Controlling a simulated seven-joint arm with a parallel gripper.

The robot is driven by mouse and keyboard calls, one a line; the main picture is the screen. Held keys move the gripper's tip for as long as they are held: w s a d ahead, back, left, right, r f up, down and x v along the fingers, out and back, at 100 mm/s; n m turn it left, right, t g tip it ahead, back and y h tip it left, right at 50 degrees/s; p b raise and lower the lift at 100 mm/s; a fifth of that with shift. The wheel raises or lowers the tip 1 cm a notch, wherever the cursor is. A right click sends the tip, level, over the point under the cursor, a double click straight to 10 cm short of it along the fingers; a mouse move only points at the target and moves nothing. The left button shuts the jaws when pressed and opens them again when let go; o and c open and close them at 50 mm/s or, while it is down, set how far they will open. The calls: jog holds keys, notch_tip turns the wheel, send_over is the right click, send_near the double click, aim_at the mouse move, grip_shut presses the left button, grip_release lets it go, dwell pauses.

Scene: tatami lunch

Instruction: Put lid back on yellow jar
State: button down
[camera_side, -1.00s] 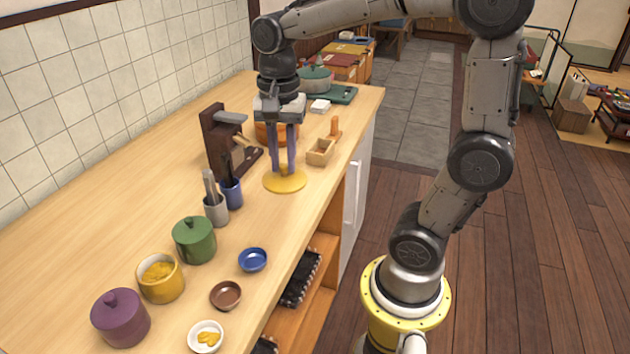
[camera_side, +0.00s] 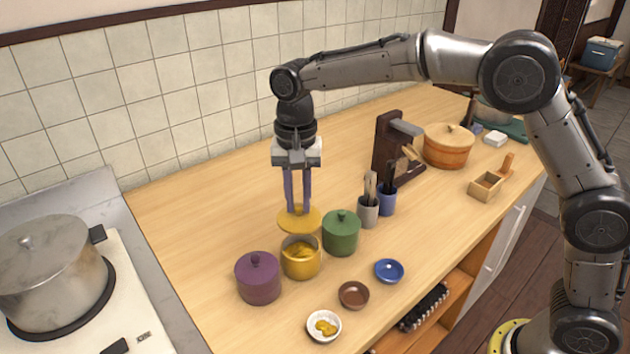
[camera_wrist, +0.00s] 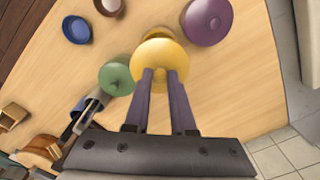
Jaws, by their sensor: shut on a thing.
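The yellow lid (camera_side: 299,221) is held by its knob in my gripper (camera_side: 298,209), whose fingers are shut on it. The lid is roughly level and hangs above the back part of the open yellow jar (camera_side: 301,263). The jar stands upright and yellow contents show in its mouth. In the wrist view the lid (camera_wrist: 163,66) sits at the fingertips (camera_wrist: 160,73) and hides most of the jar. Whether the lid touches the jar's rim is hard to tell; it looks raised and set back from it.
A purple lidded jar (camera_side: 258,279) stands left of the yellow jar and a green lidded jar (camera_side: 341,234) close on its right. In front are a white dish (camera_side: 324,333), a brown dish (camera_side: 354,295) and a blue dish (camera_side: 389,271). A steel pot (camera_side: 50,280) is far left.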

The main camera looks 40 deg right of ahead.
aim_at(299, 215)
jog(key=shift+f, duration=3.05)
jog(key=shift+f, duration=0.2)
jog(key=shift+c, duration=1)
grip_release()
jog(key=shift+r, duration=3.5)
grip_shut()
